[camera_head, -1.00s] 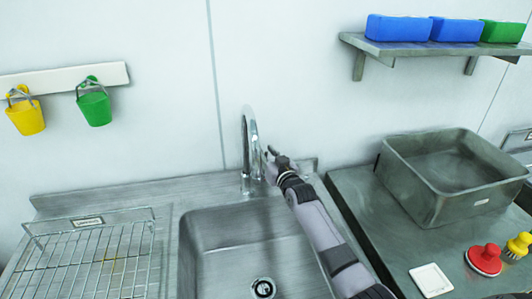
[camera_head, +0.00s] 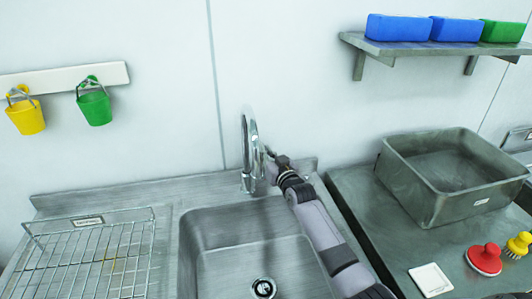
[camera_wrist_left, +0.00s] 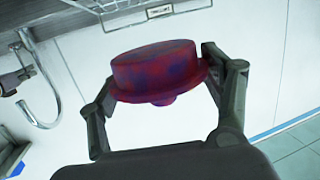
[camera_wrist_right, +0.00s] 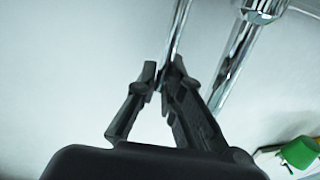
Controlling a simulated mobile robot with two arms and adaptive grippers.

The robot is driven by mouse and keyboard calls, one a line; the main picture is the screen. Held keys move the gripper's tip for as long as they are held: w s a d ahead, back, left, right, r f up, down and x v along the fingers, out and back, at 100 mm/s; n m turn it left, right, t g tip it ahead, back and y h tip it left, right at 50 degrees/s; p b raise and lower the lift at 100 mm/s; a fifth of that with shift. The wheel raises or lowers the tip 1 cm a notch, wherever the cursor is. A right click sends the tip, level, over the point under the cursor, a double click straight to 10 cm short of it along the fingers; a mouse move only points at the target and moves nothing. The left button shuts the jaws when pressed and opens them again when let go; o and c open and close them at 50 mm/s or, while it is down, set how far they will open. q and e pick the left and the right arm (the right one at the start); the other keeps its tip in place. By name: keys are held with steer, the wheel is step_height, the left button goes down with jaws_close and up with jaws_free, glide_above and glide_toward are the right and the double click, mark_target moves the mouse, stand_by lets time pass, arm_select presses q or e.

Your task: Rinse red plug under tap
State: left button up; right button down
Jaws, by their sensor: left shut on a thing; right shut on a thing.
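The red plug (camera_wrist_left: 155,72) shows in the left wrist view, with blue-purple smears over its red surface. My left gripper (camera_wrist_left: 158,80) is shut on it, one finger at each side of its rim; this gripper is outside the head view. The chrome tap (camera_head: 250,140) stands at the back of the sink (camera_head: 205,225). My right gripper (camera_head: 272,162) is beside the tap. In the right wrist view its fingers (camera_wrist_right: 160,80) close on a thin metal rod (camera_wrist_right: 178,38), apparently the tap's lever. I see no water stream.
A wire rack (camera_head: 85,262) lies left of the sink. On the right counter are a grey bin (camera_head: 425,195), a white square (camera_head: 431,279), a red knobbed thing (camera_head: 485,260) and a yellow brush (camera_head: 518,245). Small yellow (camera_head: 27,117) and green (camera_head: 95,106) buckets hang on the wall.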

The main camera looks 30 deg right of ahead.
arm_select(q)
step_height(320, 180, down, 3)
steer(key=b, duration=0.2)
steer(key=shift+r+b, duration=0.2)
steer(key=shift+b, duration=0.15)
arm_select(e)
steer(key=shift+s+a+f+t, duration=0.1)
steer(key=shift+s+f+t, duration=0.2)
steer(key=shift+s+t, duration=0.15)
arm_select(q)
steer(key=shift+f+b, duration=0.35)
arm_select(e)
steer(key=shift+s+a+r+t, duration=0.1)
steer(key=shift+s+r+t, duration=0.1)
steer(key=shift+t, duration=0.05)
arm_select(q)
steer(key=shift+r, duration=0.1)
arm_select(e)
steer(key=shift+r, duration=0.1)
steer(key=c, duration=1.7)
jaws_free()
steer(key=shift+s, duration=0.1)
steer(key=s+f, duration=0.1)
steer(key=s, duration=1)
steer(key=shift+s+a+f, duration=0.3)
steer(key=shift+s, duration=0.05)
